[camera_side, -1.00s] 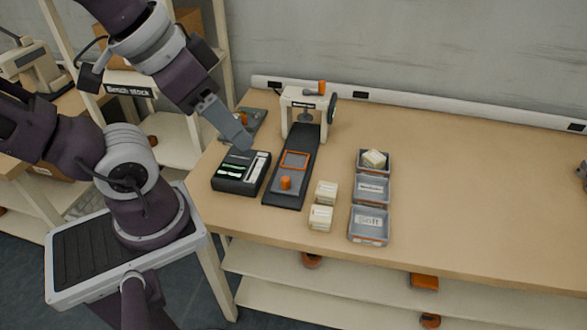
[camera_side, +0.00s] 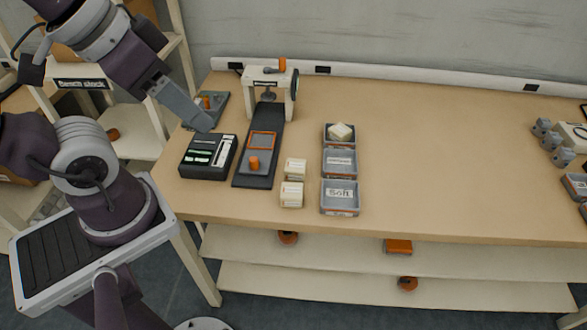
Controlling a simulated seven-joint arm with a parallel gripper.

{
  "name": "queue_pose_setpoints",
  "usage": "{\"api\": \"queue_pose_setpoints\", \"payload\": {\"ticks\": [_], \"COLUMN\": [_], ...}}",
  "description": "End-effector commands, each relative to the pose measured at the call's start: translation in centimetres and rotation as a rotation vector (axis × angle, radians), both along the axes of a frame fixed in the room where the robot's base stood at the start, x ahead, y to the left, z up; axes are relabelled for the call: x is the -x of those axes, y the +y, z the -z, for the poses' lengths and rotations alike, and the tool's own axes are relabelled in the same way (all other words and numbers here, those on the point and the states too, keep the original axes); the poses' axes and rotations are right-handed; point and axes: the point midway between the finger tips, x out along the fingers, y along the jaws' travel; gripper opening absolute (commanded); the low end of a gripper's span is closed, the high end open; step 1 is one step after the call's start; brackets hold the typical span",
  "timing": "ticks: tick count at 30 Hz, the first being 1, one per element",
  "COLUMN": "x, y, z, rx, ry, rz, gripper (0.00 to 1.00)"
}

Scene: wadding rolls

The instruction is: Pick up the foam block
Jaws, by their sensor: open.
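Several pale cream blocks look like foam. One block (camera_side: 295,168) and a second block (camera_side: 291,195) lie on the bench, one behind the other, left of a column of grey trays. A third block (camera_side: 341,131) sits in the far grey tray (camera_side: 326,142). I cannot tell which one the task means. My gripper (camera_side: 205,125) is above the left end of the bench, behind a black case and well left of the blocks. It is open and holds nothing that I can see. Its fingers are too small to make out clearly.
The middle tray (camera_side: 325,171) and near tray (camera_side: 325,205), labelled "Soft", look empty. A press (camera_side: 254,103) with a dark base stands between my gripper and the blocks. The black case (camera_side: 185,170) lies beside it. Bench right of the trays is clear; more trays (camera_side: 576,187) are far right.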

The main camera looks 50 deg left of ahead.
Motion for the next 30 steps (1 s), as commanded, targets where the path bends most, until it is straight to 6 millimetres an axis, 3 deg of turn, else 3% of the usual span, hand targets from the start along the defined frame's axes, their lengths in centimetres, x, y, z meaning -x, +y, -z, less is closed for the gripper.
{"api": "queue_pose_setpoints", "payload": {"ticks": [8,11,21,23,26,30], "x": [0.0,0.0,-0.6,-2.1,-6.8,-14.7], "y": [0.0,0.0,0.0,0.0,0.1,1.0], "z": [0.0,0.0,-0.1,0.0,0.8,5.3], "rx": [0.000,0.000,0.009,0.031,0.094,0.170], "ry": [0.000,0.000,0.012,0.042,0.126,0.253], "rz": [0.000,0.000,-0.011,-0.038,-0.133,-0.317], "gripper": [0.53,0.73,0.73,0.73,0.73,0.73]}}
